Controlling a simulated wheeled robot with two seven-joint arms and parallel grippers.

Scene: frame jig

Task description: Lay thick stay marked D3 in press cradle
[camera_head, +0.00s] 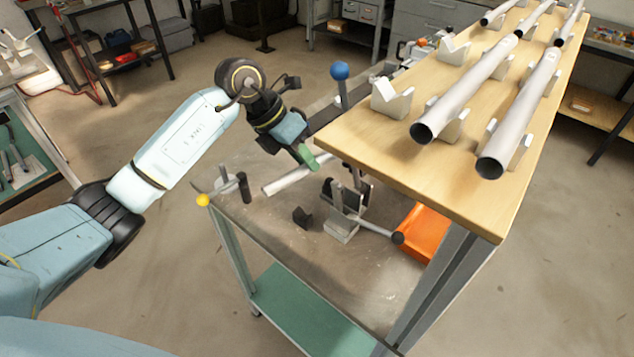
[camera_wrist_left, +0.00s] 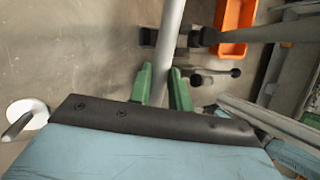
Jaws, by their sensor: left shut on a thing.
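My left gripper (camera_head: 307,157) has green fingers and is shut on a pale grey tube (camera_head: 288,180), held slanting above the low bench. In the left wrist view the tube (camera_wrist_left: 171,35) runs away from between the green fingers (camera_wrist_left: 162,88). No D3 mark is legible on it. The press (camera_head: 342,225), with upright dark plates and a lever ending in a black knob, stands on the bench right of the tube. In the wrist view dark blocks (camera_wrist_left: 206,37) show close to the tube; I cannot tell whether it touches them. My right gripper is not in view.
A wooden rack table (camera_head: 400,160) at the right carries several tubes (camera_head: 465,92) in V-blocks; a near-left V-block (camera_head: 391,99) is empty. An orange bin (camera_head: 424,235) sits beside the press. A blue-knobbed post (camera_head: 340,72) rises near the gripper. A small dark block (camera_head: 302,216) lies on the bench.

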